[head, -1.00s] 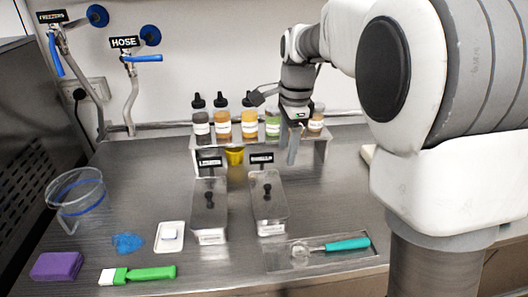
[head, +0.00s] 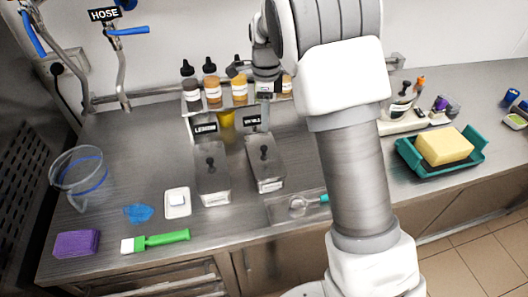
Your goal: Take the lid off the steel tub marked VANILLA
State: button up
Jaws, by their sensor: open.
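Two long steel tubs with clear lids stand side by side on the steel counter, each with a black knob on its lid and a small black sign behind it. The right tub (head: 268,182) has a sign (head: 251,122) that looks like VANILLA, though its letters are small. Its lid (head: 258,144) is on, with the knob (head: 264,152) upright. The left tub (head: 213,187) has a sign that reads LEMON (head: 205,127). My gripper (head: 265,112) is open and empty, pointing down behind and above the right tub, near its sign, apart from the knob.
A bottle rack (head: 190,104) stands behind. A scoop (head: 300,203) lies at front right, partly hidden by my arm. A green brush (head: 160,240), purple block (head: 77,243) and clear jug (head: 78,170) are left; a teal tray (head: 408,152) with a yellow sponge (head: 443,146) is right.

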send_over(264, 147)
jog(key=f, duration=0.5)
jog(key=shift+w+d, duration=0.2)
jog(key=shift+w, duration=0.1)
jog(key=shift+s+a+f+p, duration=0.2)
jog(key=shift+f+p, duration=0.1)
jog(key=shift+f, duration=1.05)
jog(key=shift+s+a+f+p, duration=0.15)
jog(key=shift+f+p, duration=0.15)
jog(key=shift+f, duration=1.05)
jog(key=shift+d, duration=0.1)
grip_shut()
